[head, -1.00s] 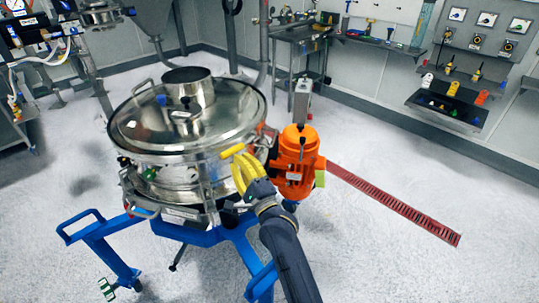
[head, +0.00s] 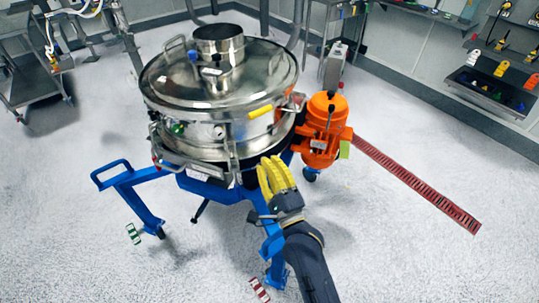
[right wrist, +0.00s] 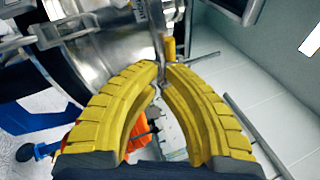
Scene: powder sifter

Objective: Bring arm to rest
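The sifter (head: 215,82) is a round steel drum with a domed lid and a short top spout, on a blue wheeled frame. A clamp with a yellow handle (head: 261,112) sits on its near right rim. The yellow handle also shows in the right wrist view (right wrist: 170,48), beyond my fingertips. My right gripper (head: 271,160), with yellow ribbed fingers, is below the yellow handle and apart from it. In the right wrist view my fingertips (right wrist: 162,67) meet with nothing held between them. My left gripper is not in view.
An orange motor (head: 323,130) stands just right of my gripper. The blue frame (head: 130,178) spreads around and below it. A red floor grating (head: 420,186) runs to the right. Open pale floor lies in front and at the lower right.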

